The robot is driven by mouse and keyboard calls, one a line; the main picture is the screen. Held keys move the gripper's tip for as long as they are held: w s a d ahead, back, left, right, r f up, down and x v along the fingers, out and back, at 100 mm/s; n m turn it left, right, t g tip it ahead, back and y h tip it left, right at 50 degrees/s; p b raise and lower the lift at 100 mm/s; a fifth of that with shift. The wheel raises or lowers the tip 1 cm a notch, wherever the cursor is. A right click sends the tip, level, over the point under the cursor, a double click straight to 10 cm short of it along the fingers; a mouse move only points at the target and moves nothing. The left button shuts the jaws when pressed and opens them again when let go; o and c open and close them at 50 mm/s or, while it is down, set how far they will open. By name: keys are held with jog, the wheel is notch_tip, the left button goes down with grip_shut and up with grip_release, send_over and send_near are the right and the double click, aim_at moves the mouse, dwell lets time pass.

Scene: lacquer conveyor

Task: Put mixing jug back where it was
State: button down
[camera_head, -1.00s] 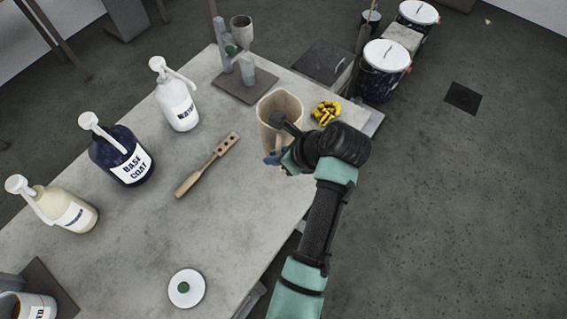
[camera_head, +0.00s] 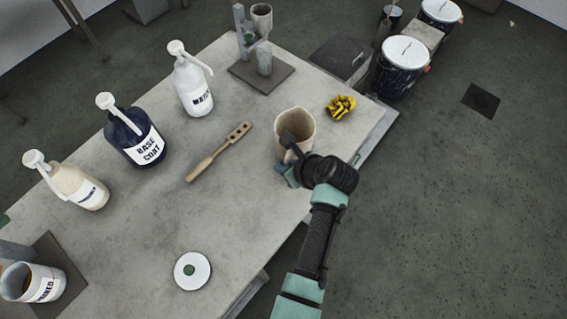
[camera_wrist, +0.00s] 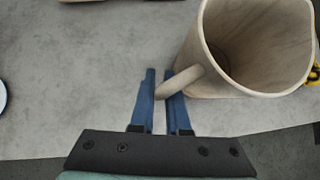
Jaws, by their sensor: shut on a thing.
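The mixing jug (camera_head: 296,128) is a beige, open-topped vessel near the right edge of the grey worktable. It looks upright, and its inside looks empty in the wrist view (camera_wrist: 262,40). My gripper (camera_head: 284,167) is on the jug's near side, its blue fingers shut on the jug's handle (camera_wrist: 182,82). The wrist view shows the fingertips (camera_wrist: 164,88) on either side of the handle's end. My gripper and wrist hide the jug's lower part in the head view, so I cannot tell whether its base touches the table.
A yellow bundle (camera_head: 341,107) lies right of the jug. A wooden paddle (camera_head: 218,152) lies to its left. Pump bottles (camera_head: 136,140) line the left side. Bare table (camera_head: 240,205) lies between.

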jog(key=c, duration=0.9)
grip_release()
jog(key=shift+f, duration=0.1)
